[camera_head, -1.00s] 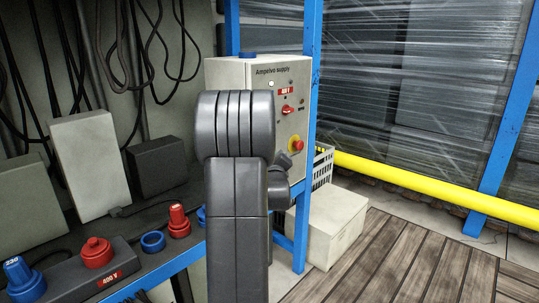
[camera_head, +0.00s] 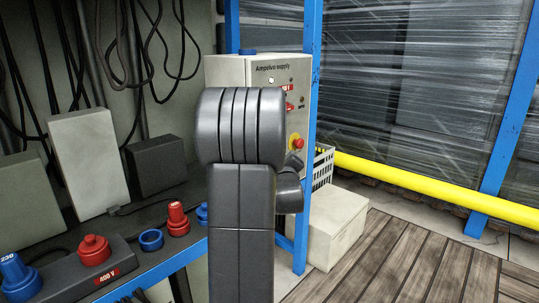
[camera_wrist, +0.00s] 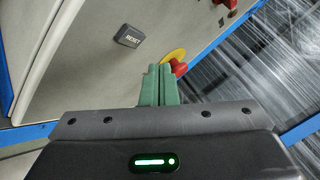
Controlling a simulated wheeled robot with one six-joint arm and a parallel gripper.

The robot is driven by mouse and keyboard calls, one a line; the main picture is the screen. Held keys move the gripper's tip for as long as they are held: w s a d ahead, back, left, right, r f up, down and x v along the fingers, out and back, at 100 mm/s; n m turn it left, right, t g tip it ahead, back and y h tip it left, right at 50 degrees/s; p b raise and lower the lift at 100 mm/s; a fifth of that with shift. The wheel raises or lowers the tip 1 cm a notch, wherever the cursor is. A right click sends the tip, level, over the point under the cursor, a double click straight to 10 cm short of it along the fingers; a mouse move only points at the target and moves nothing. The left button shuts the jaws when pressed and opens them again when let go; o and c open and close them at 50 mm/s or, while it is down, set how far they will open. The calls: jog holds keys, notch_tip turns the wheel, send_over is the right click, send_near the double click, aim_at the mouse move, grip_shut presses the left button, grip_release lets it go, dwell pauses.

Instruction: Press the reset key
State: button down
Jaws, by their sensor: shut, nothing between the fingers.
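The reset key (camera_wrist: 130,37) is a small dark rectangular button marked RESET on the pale face of the supply cabinet (camera_head: 230,70). It shows in the wrist view, up and to the left of my fingertips. My gripper (camera_wrist: 160,70) has its two green fingers shut together with nothing between them. The fingertips appear apart from the key; their exact gap to the panel cannot be told. In the head view my arm hides the key and the gripper's fingers.
A red emergency stop on a yellow disc (camera_wrist: 178,65) sits just right of my fingertips in the wrist view. A blue post (camera_head: 308,130) stands at the cabinet's right edge. Red and blue plugs, including a red one (camera_head: 94,250), sit on the shelf at left.

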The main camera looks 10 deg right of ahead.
jog(key=shift+s+d, duration=0.8)
jog(key=shift+s, duration=0.15)
jog(key=shift+w+a+r+p, duration=0.2)
jog(key=shift+w+a+p, duration=0.4)
jog(key=shift+p, duration=0.65)
jog(key=shift+d+p, duration=0.1)
jog(key=shift+p, duration=0.3)
jog(key=s+d, duration=0.1)
jog(key=s, duration=0.1)
jog(key=s+d+b, duration=0.1)
jog(key=s+d, duration=0.1)
jog(key=shift+s+d+f, duration=0.1)
jog(key=shift+d+f, duration=0.05)
jog(key=shift+f, duration=0.05)
